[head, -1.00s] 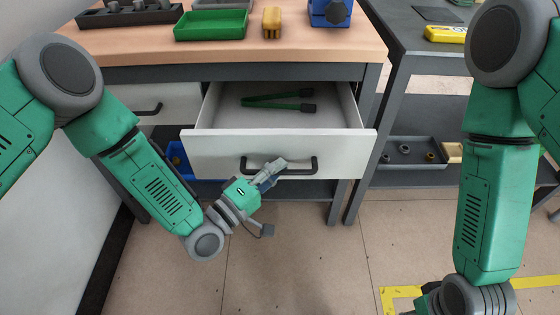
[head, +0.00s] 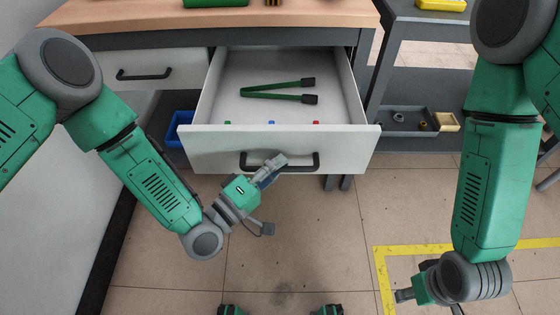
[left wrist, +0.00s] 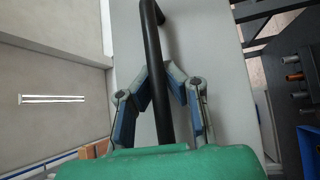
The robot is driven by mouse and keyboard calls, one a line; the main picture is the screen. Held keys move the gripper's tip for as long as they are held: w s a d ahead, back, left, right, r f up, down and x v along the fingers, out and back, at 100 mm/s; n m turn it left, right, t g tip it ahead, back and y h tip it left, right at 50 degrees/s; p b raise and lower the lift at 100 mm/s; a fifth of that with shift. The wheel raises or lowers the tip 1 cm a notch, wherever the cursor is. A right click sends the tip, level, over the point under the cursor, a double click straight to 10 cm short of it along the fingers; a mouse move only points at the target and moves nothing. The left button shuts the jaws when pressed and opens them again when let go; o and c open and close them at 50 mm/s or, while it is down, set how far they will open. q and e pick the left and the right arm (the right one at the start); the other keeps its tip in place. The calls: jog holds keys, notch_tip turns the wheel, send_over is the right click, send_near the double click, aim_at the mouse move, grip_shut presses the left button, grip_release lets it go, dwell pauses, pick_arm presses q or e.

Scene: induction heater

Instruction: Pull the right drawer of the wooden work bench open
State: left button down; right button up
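The right drawer (head: 215,150) of the wooden work bench (head: 130,15) is pulled well out, with its inside open to view. Its black bar handle (head: 310,163) is on the white front. My left gripper (head: 274,168) is at the handle's left half. In the left wrist view the black handle (left wrist: 157,45) runs between the two fingers of my left gripper (left wrist: 161,75), whose tips close in against it. My right gripper (head: 408,295) is low at the right, away from the bench. Its fingers are too small to judge.
Green-handled tongs (head: 275,92) and small green, blue and red items lie in the drawer. The left drawer (head: 170,70) is shut. A blue bin (head: 178,130) is below. A grey tray (head: 400,122) is on the right cart's shelf. Floor before the bench is clear.

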pick_arm(q)
jog(key=shift+a+f, duration=0.2)
jog(key=shift+f, duration=0.25)
jog(key=c, duration=1.6)
grip_release()
jog(key=shift+o, duration=0.2)
jog(key=shift+a+r, duration=0.1)
jog(key=shift+r, duration=0.1)
jog(key=shift+s+a, duration=0.15)
jog(key=shift+s, duration=0.05)
jog(key=v, duration=1.1)
jog(key=shift+a, duration=0.25)
jog(key=shift+s+d, duration=0.1)
